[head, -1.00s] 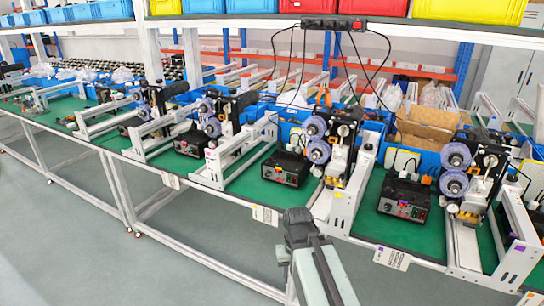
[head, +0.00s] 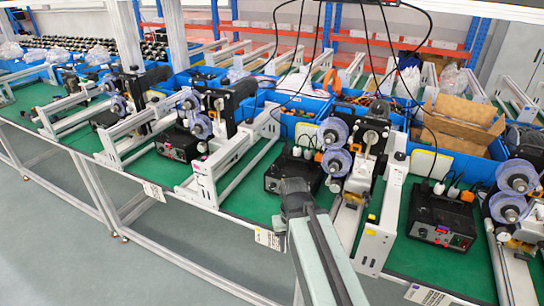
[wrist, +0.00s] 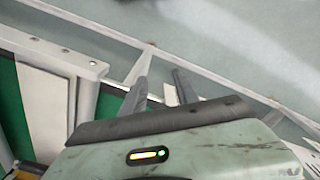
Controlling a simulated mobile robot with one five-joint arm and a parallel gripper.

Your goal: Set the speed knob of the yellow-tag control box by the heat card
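A yellow tag (head: 371,218) sits on the front end of a white frame in the head view. A black control box (head: 280,178) stands left of that frame, partly behind my gripper. Another black box (head: 442,218) with a lit red display and knobs stands right of it. I cannot tell which box the tag belongs to. White printed cards hang on the bench's front edge, one below the middle box (head: 268,238) and one at lower right (head: 428,294); their print is unreadable. My gripper (wrist: 160,82) is empty, its two fingers apart, over the front edge.
The green-topped bench (head: 245,195) carries white rail frames and purple spools (head: 334,133). A further control box (head: 178,145) stands to the left. Blue bins (head: 300,122) and hanging black cables are behind. The grey floor (head: 60,245) in front is clear.

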